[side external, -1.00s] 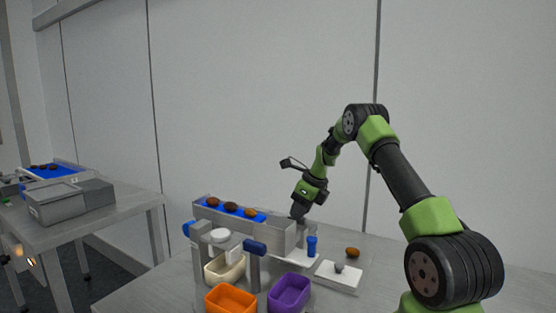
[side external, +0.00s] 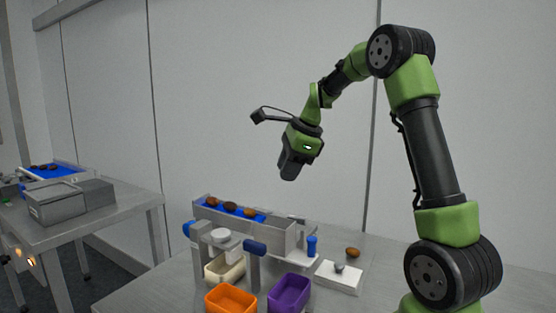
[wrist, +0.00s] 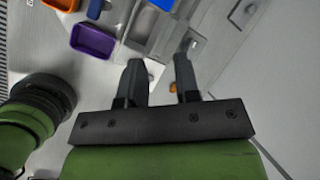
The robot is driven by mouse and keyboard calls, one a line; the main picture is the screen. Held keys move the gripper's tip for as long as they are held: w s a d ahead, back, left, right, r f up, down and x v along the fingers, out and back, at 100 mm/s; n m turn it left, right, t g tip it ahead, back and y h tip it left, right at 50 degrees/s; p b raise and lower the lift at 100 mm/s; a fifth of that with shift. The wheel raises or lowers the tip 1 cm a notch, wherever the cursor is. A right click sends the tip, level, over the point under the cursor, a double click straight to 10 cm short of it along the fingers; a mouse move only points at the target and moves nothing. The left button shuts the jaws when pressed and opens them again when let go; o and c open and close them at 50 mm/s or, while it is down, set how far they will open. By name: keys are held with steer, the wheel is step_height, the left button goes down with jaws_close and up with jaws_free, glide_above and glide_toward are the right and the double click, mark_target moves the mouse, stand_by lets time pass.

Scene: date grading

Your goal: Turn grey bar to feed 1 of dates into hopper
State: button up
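Several brown dates (side external: 231,205) lie on a blue belt (side external: 264,218) in a grey feeder trough (side external: 270,235) in the side view. A metal hopper-like part stands at its right end; I cannot tell the hopper for certain. A small grey piece (side external: 293,217) shows behind the trough's right end; I cannot tell whether it is the grey bar or how it is turned. My gripper (side external: 287,178) hangs in the air above the trough, clear of everything. In the wrist view my gripper (wrist: 160,66) has its fingers apart with nothing held between them.
A cream bin (side external: 225,271), an orange bin (side external: 231,299) and a purple bin (side external: 289,294) stand in front of the feeder. A blue post (side external: 312,246), a white block with a grey knob (side external: 338,280) and a loose date (side external: 352,252) are at the right.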

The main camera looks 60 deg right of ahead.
steer(key=s+a+r+n, duration=0.2)
steer(key=a+n, duration=0.3)
steer(key=a, duration=0.1)
steer(key=s+a+r+n+t, duration=0.1)
steer(key=s+a+r+n, duration=0.2)
steer(key=a+n, duration=0.2)
steer(key=shift+a+n+y, duration=0.3)
steer(key=shift+a+n, duration=0.1)
steer(key=shift+a, duration=0.8)
steer(key=shift+d, duration=0.1)
steer(key=m+g, duration=0.2)
steer(key=m, duration=1.6)
glide_toward(302, 217)
steer(key=shift+t, duration=0.3)
steer(key=x, duration=0.9)
steer(key=shift+s+f, duration=0.2)
steer(key=shift+f, duration=0.15)
steer(key=shift+c, duration=0.4)
